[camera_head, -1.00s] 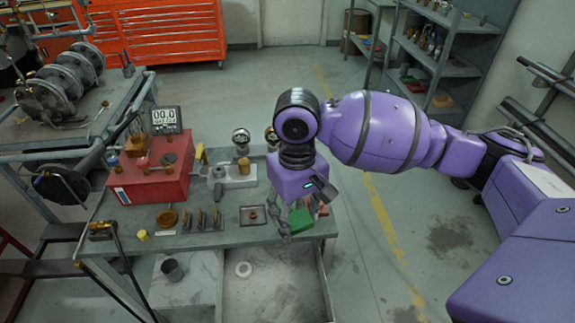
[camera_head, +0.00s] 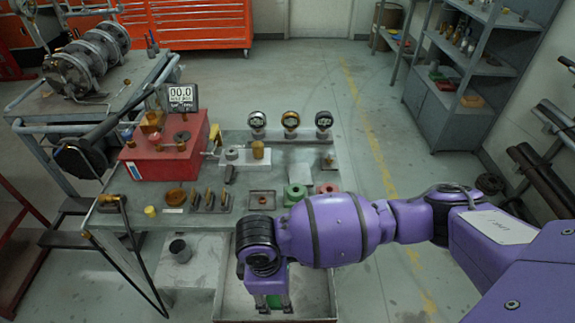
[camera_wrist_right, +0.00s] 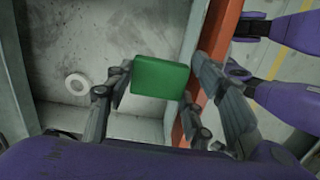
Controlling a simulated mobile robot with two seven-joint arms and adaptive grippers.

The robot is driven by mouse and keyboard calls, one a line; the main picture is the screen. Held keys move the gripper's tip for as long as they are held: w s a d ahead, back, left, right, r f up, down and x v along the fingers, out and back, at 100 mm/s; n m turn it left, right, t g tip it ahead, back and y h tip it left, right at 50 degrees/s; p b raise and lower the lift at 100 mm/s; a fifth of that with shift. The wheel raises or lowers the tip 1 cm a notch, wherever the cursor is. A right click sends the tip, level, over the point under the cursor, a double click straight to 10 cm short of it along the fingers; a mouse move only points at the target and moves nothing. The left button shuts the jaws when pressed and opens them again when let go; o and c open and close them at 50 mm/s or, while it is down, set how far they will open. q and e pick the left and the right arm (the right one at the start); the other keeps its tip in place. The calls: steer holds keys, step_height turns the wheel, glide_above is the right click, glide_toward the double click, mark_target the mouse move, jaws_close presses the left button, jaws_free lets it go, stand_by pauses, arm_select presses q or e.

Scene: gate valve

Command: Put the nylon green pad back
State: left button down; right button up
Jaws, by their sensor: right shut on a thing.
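The green pad (camera_head: 275,300) is in my right gripper (camera_head: 269,304), low in the head view, in front of the workbench and over the grey lower tray (camera_head: 318,301). In the right wrist view the pad (camera_wrist_right: 160,77) is a flat green block between the two fingers of the gripper (camera_wrist_right: 162,84). The gripper is shut on it. My purple wrist hides most of the pad in the head view. The gap between the pad and the tray floor is hard to judge. My left gripper is not in view.
A white ring (camera_wrist_right: 77,84) lies on the tray floor in the wrist view. An orange-red bar (camera_wrist_right: 213,45) is near the right finger. On the bench are a green spool-like part (camera_head: 296,194), a red part (camera_head: 328,188), several gauges and a red box (camera_head: 165,155).

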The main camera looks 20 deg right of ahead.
steer(key=w+d+f, duration=0.2)
steer(key=w+d, duration=0.1)
steer(key=w, duration=0.1)
glide_above(294, 282)
steer(key=a, duration=0.1)
steer(key=f, duration=0.2)
steer(key=s+f+b, duration=0.1)
steer(key=f, duration=0.1)
steer(key=shift+a+f, duration=0.1)
steer(key=shift+a, duration=0.1)
steer(key=shift+w+d+f, duration=0.4)
steer(key=shift+w+f, duration=0.1)
steer(key=shift+f, duration=0.15)
step_height(294, 282, down, 3)
steer(key=shift+r, duration=0.2)
steer(key=shift+w+f, duration=0.1)
steer(key=shift+f, duration=0.25)
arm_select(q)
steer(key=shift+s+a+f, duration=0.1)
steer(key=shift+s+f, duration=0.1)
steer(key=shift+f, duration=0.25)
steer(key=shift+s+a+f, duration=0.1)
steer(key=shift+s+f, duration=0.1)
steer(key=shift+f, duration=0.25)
